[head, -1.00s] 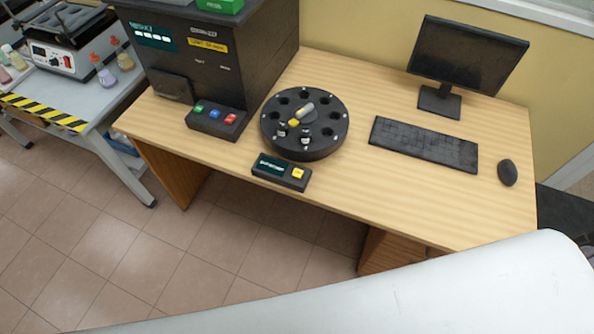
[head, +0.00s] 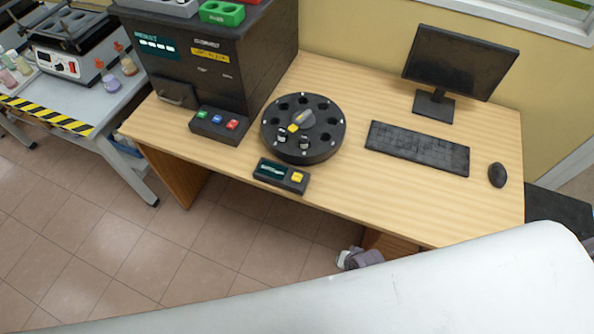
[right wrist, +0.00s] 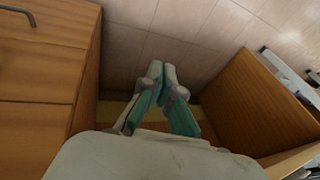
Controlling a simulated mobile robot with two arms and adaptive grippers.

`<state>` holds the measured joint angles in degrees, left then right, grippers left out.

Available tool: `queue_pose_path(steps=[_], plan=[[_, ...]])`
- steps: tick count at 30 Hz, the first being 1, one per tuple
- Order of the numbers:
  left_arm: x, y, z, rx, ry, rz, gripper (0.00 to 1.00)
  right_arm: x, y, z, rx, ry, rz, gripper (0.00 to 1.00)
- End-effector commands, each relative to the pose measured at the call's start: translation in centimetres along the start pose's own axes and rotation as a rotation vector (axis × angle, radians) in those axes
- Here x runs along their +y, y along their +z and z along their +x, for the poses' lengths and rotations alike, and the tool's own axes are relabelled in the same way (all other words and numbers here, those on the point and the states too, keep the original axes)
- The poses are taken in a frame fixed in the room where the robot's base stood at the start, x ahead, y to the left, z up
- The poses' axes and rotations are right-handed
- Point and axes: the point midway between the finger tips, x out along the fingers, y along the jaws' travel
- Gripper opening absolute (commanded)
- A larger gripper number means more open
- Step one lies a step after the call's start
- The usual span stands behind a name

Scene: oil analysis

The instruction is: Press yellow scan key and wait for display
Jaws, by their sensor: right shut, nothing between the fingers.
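The scan unit is a small black box (head: 281,186) at the desk's front edge. It has a dark display (head: 271,171) with faint pale text, too small to read, and the yellow key (head: 298,177) at its right end. Beside it, a round black carousel (head: 322,150) holds two small vials (head: 304,142) and a grey knob with a yellow tip. My right gripper (right wrist: 158,72) is shut and empty in the right wrist view, with floor and wooden panels behind it. A grey part of my right arm (head: 360,258) shows below the desk's front edge. My left gripper is out of view.
A black analyser (head: 215,80) with green, blue and red buttons stands left of the carousel. A keyboard (head: 418,148), mouse (head: 497,174) and monitor (head: 460,62) occupy the right side. Bare desk lies between the scan unit and keyboard. In the right wrist view, wooden drawers (right wrist: 42,70) stand at left.

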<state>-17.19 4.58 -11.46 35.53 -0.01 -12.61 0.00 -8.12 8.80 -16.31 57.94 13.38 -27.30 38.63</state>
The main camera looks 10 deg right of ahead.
Motion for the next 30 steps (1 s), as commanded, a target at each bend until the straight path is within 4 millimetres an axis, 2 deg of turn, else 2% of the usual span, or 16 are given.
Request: queue_pose_path(steps=[1,6,14,18,24,30], plan=[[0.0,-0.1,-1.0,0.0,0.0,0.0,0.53,-2.0,-2.0,-1.5,0.014,-0.028,0.057,0.0],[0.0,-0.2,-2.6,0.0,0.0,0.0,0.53,-7.8,-6.8,-5.0,0.021,-0.117,0.261,0.0],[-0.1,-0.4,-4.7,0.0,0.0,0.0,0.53,-15.6,-12.3,-11.1,-0.014,-0.248,0.533,0.0],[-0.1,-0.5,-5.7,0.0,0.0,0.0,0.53,-19.6,-15.7,-13.8,-0.058,-0.328,0.762,0.0],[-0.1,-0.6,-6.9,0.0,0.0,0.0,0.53,-24.2,-19.3,-17.6,-0.145,-0.412,1.03,0.0],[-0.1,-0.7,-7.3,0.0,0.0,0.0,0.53,-26.4,-20.8,-19.5,-0.203,-0.446,1.167,0.0]])
